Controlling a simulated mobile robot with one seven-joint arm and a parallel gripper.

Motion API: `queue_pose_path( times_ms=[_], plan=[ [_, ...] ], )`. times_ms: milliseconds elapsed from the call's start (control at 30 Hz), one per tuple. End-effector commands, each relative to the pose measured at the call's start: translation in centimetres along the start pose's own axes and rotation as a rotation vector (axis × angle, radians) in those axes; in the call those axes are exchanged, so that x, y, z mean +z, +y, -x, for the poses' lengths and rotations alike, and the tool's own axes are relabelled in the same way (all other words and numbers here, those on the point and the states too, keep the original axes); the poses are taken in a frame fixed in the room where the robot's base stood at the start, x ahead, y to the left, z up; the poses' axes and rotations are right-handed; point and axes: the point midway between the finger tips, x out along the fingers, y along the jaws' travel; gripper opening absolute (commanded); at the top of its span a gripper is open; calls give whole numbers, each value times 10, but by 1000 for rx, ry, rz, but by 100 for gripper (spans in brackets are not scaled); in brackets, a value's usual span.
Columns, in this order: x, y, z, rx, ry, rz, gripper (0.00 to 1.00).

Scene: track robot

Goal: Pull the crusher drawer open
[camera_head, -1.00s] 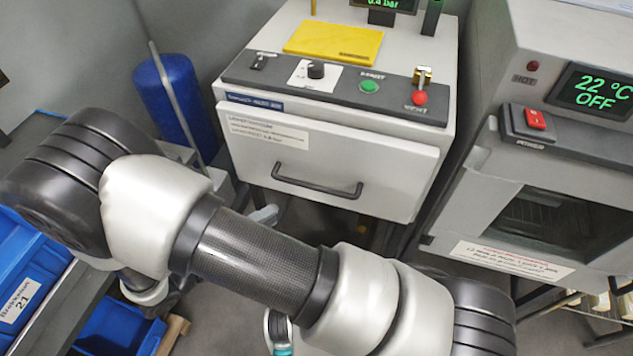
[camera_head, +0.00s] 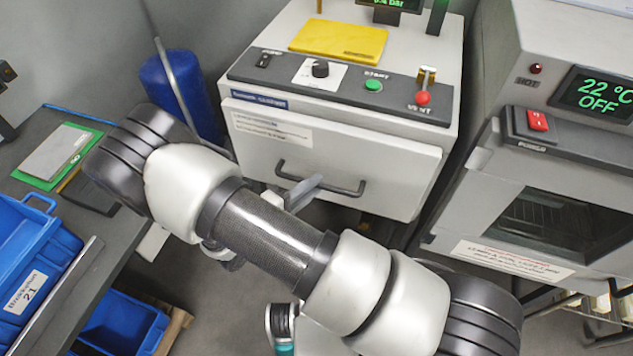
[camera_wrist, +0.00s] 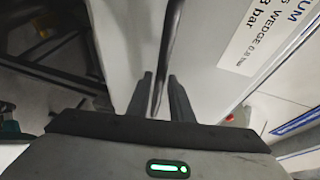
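The crusher drawer (camera_head: 340,168) is the white front panel below the crusher's control strip, and it looks closed. Its dark bar handle (camera_head: 346,189) runs across the panel. My gripper (camera_head: 304,188) is at the left half of the handle, partly hidden behind my arm. In the wrist view the handle bar (camera_wrist: 170,40) passes between the two dark fingers of my gripper (camera_wrist: 160,78). The fingers stand apart with narrow gaps beside the bar, so the gripper looks open around it. Contact with the bar cannot be made out.
An oven (camera_head: 560,150) reading 22 °C OFF stands close on the right. A blue cylinder (camera_head: 180,90) stands behind on the left. A bench (camera_head: 40,190) with blue bins (camera_head: 30,250) is at the left. The floor in front of the drawer is partly visible.

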Motion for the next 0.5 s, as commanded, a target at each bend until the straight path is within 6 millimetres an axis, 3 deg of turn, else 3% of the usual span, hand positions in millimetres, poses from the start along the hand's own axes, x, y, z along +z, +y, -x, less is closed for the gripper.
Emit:
queue_pose_path(
  times_ms=[200, 500],
  plan=[
    [0, 0, -18, 0, 0, -1, 20],
    [0, 0, -20, 0, -1, -1, 20]
  ],
)
